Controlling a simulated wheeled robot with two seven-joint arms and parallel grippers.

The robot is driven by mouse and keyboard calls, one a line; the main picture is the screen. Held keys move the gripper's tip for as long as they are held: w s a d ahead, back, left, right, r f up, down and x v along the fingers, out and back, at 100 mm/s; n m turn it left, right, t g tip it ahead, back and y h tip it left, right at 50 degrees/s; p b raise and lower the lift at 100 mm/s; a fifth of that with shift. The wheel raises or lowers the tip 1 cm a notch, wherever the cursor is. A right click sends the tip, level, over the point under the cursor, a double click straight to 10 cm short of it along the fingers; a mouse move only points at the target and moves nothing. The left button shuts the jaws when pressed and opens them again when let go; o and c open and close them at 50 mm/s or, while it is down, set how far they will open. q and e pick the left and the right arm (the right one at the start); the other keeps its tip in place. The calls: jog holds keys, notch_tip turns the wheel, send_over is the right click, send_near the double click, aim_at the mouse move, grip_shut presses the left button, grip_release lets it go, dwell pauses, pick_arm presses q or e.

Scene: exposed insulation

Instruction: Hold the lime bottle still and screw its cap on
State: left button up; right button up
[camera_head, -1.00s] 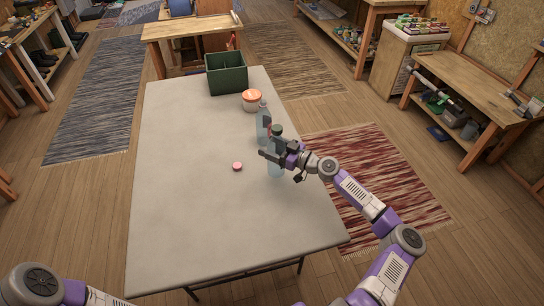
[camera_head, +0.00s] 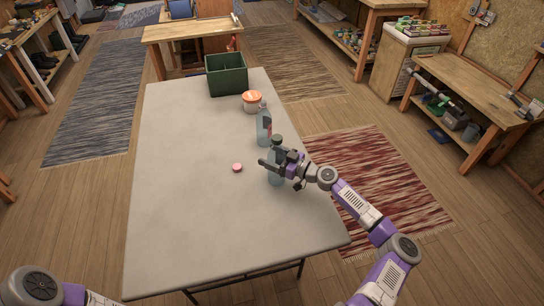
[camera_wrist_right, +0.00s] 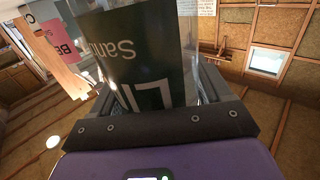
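The lime bottle (camera_head: 275,180) is clear with a dark green label reading "LI" in the right wrist view (camera_wrist_right: 150,55). It stands about upright near the table's right edge, with a dark green top (camera_head: 277,139). Whether that top is screwed tight I cannot tell. My right gripper (camera_head: 272,164) is shut on the bottle's upper body, one finger on each side. I cannot see whether the bottle's base touches the table. A loose pink cap (camera_head: 237,168) lies on the table to its left. My left gripper is out of view.
A second clear bottle (camera_head: 264,128) with a pink label stands just behind on the grey table (camera_head: 190,205). An orange-lidded tub (camera_head: 252,102) and a green divided box (camera_head: 227,74) are farther back. The table's left and front are clear.

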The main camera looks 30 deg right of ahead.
jog(key=shift+o, duration=1.4)
jog(key=shift+r, duration=0.1)
jog(key=shift+r+p, duration=0.15)
jog(key=shift+p, duration=0.2)
jog(key=v, duration=1.2)
jog(key=shift+p, duration=0.35)
